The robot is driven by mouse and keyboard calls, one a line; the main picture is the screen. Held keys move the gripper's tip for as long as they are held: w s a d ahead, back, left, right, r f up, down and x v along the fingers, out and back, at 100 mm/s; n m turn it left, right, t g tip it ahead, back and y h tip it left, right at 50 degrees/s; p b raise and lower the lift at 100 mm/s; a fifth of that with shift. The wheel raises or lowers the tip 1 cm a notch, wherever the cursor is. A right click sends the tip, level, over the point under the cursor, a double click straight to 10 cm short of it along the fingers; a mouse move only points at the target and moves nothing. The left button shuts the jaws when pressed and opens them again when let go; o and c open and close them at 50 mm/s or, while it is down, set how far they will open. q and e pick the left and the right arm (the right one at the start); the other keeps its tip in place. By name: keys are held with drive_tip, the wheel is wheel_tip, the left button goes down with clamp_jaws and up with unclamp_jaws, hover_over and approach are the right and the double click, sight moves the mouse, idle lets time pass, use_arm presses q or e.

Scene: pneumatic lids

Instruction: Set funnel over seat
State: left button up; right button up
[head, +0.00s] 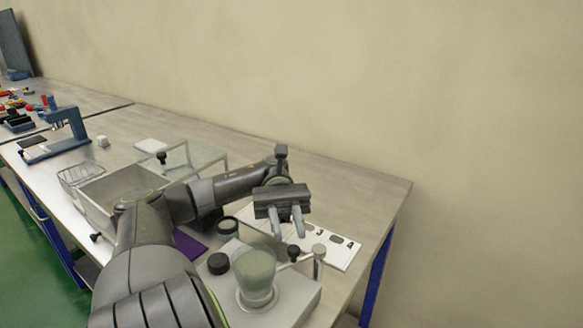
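My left gripper (287,222) points down over the right part of the bench, above a white card with printed marks. Its two fingers are apart, with nothing visible between them. A pale grey-green, translucent rounded piece (256,270) stands upright on a light grey block (284,308), in front of and below the gripper and apart from it; it may be the funnel, but I cannot tell for sure. A seat cannot be made out clearly. My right gripper is out of view.
Black knobs (218,263) and a short grey post (319,252) stand around the block. The white card (343,253) lies behind it. To the left are a purple mat (189,245), a metal bin (97,198), a wire basket and a blue press (68,125). The bench's back right is clear.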

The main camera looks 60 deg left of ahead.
use_arm(q)
drive_tip(key=shift+b+v, duration=0.3)
drive_tip(key=shift+v, duration=0.8)
